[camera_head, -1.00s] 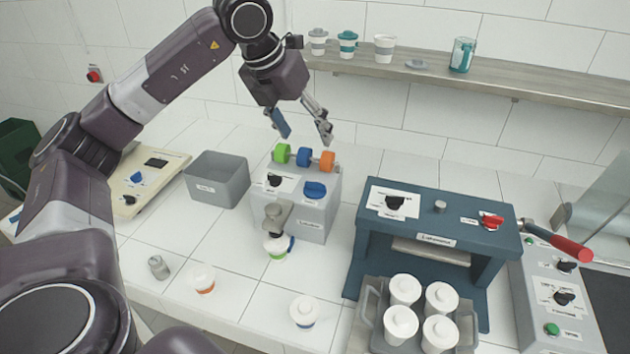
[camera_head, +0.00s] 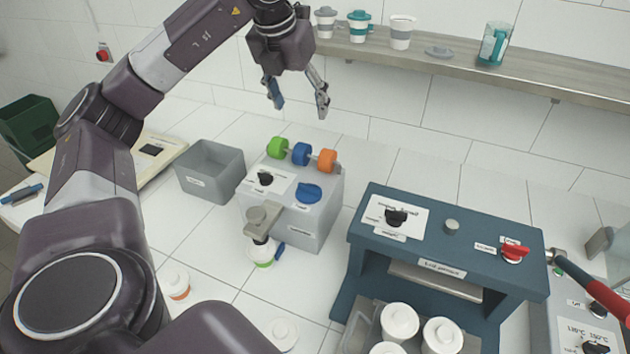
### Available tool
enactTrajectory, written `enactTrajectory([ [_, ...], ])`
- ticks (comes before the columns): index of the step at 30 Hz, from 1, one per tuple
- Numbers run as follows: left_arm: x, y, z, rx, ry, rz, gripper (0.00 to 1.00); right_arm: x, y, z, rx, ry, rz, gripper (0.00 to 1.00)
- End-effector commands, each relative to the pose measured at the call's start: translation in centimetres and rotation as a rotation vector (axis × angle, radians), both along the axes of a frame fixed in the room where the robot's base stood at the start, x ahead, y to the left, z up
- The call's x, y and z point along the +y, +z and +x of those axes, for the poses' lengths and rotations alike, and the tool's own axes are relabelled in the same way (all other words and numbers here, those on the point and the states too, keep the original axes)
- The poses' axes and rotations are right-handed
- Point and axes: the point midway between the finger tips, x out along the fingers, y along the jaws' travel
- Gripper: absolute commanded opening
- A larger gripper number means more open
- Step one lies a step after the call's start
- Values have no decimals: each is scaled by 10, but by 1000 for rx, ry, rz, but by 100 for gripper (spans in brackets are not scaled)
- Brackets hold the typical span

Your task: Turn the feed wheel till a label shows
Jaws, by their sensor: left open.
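A grey box machine (camera_head: 318,222) stands on the white counter, with green (camera_head: 278,147), blue (camera_head: 301,154) and orange (camera_head: 327,160) rolls in a row on top. In front of the rolls are a blue knob (camera_head: 309,193), which may be the feed wheel, and a black dial (camera_head: 265,179) on a white plate. I cannot make out a label showing. A white cup with a green band (camera_head: 262,252) is at the machine's front, under a grey-brown head (camera_head: 261,221). My left gripper (camera_head: 298,106) is open and empty, above and apart from the rolls. My right gripper is not in view.
A grey bin (camera_head: 211,171) stands left of the machine. A shelf (camera_head: 530,74) with cups runs along the wall. Lidded white cups (camera_head: 400,322) sit in front of the press.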

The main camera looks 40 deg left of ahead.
Motion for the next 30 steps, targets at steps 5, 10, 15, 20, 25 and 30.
enactTrajectory([
  [5,0,-31,0,0,0,0,62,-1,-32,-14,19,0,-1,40],
  [10,0,-64,0,0,-1,0,62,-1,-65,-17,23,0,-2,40],
  [15,0,-114,0,0,-1,0,62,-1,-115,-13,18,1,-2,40],
  [20,0,-152,-1,-1,0,-1,62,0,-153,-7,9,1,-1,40],
  [25,0,-172,-1,-1,0,-1,62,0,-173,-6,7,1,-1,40],
  [30,0,-178,1,0,0,0,62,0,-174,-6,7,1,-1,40],
])
